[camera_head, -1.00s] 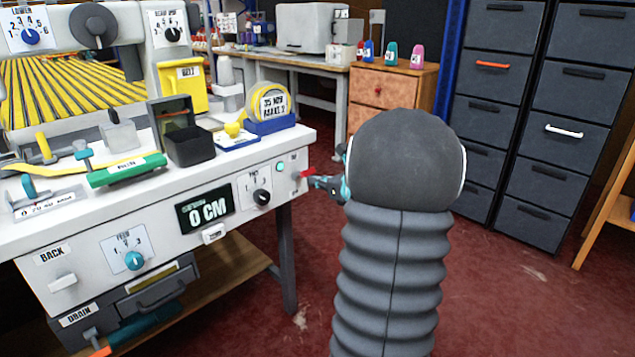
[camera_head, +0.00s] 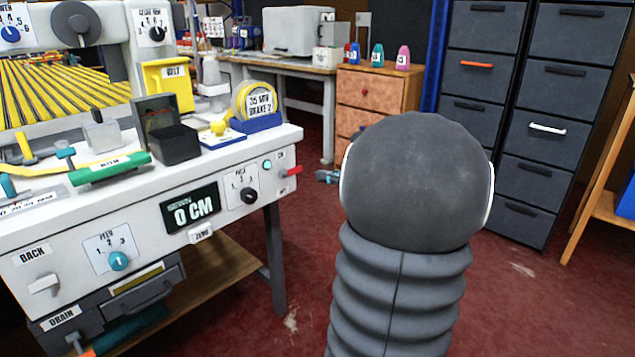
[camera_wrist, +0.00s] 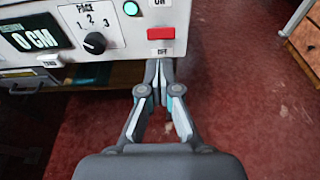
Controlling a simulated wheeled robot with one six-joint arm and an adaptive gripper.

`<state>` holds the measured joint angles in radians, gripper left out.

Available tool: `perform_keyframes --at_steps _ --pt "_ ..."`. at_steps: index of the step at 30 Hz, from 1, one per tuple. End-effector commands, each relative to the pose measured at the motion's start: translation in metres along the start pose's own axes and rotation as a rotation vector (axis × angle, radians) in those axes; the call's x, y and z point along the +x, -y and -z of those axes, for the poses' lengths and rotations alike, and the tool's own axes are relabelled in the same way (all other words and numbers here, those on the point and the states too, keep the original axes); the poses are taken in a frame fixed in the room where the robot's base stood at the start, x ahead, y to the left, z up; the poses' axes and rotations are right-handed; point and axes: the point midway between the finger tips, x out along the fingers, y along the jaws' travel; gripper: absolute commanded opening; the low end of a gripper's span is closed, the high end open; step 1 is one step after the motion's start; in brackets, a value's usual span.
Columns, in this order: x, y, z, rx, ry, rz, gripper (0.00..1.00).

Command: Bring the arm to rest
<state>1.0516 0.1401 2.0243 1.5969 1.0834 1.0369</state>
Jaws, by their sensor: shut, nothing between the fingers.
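My gripper (camera_wrist: 160,78) is shut and empty in the wrist view, its fingertips together just below the red switch (camera_wrist: 161,34) in the picture. In the head view only a small teal and grey part of my gripper (camera_head: 328,176) shows, right of the machine's front corner and apart from the red switch (camera_head: 292,171). My own arm hides the rest of it. The switch sits between the ON and OFF labels on the white machine panel (camera_wrist: 180,12). A teal lamp (camera_head: 267,165) beside it looks lit.
The white machine bench (camera_head: 215,165) fills the left, with a display (camera_head: 190,207) reading 0 CM. A wooden drawer unit (camera_head: 378,92) and grey cabinets (camera_head: 548,130) stand behind. Red floor (camera_head: 300,260) is open right of the bench leg (camera_head: 275,255).

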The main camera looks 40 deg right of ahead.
Motion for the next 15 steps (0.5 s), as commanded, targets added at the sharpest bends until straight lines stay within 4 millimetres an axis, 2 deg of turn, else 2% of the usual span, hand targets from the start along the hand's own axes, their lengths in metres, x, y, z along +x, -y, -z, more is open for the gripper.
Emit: perform_keyframes --at_steps 5,15 --pt "-0.0068 -0.0001 -0.0046 0.001 -0.001 0.001 0.0" --pt "-0.0071 -0.0001 -0.0043 0.001 -0.001 0.0 0.0"
